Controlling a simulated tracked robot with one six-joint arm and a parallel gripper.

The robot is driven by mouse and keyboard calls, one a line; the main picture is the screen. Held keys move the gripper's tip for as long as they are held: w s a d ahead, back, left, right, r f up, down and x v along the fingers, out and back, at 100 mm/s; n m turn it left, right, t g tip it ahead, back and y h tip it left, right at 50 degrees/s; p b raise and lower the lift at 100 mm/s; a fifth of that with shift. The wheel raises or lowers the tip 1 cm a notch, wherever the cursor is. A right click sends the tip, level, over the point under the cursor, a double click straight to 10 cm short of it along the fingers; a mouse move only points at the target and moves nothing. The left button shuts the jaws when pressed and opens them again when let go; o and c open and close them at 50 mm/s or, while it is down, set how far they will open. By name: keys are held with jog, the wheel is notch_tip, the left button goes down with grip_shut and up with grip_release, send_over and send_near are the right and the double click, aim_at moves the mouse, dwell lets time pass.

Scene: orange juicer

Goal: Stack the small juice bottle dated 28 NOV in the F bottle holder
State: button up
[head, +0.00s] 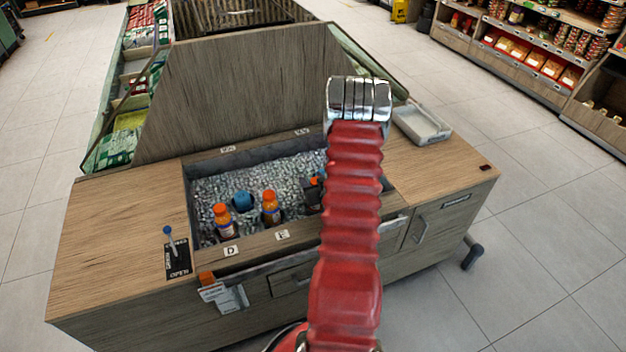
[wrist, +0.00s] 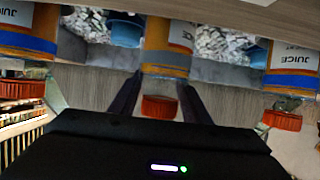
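In the head view, a small orange-capped bottle (head: 222,222) stands in the ice bin behind the D label (head: 231,251), and another (head: 270,208) behind the E label (head: 282,235). A third orange-capped bottle (head: 315,181) is partly hidden by my arm. The F label is not visible. The wrist view is upside down: the fingers of my gripper (wrist: 161,90) lie on both sides of the middle bottle (wrist: 165,45), close to its body. Whether they press on it is unclear. Other bottles stand left (wrist: 25,35) and right (wrist: 292,60). No dates are legible.
The ice bin (head: 205,165) is set into a wooden counter (head: 110,225). A blue round thing (head: 243,201) sits between the D and E bottles. A grey tray (head: 422,124) lies at the right. A small stand (head: 176,250) is at the left.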

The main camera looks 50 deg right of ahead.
jog(key=shift+o, duration=0.8)
jog(key=shift+r, duration=0.15)
jog(key=shift+r, duration=0.2)
jog(key=v, duration=1.2)
jog(key=shift+d, duration=0.1)
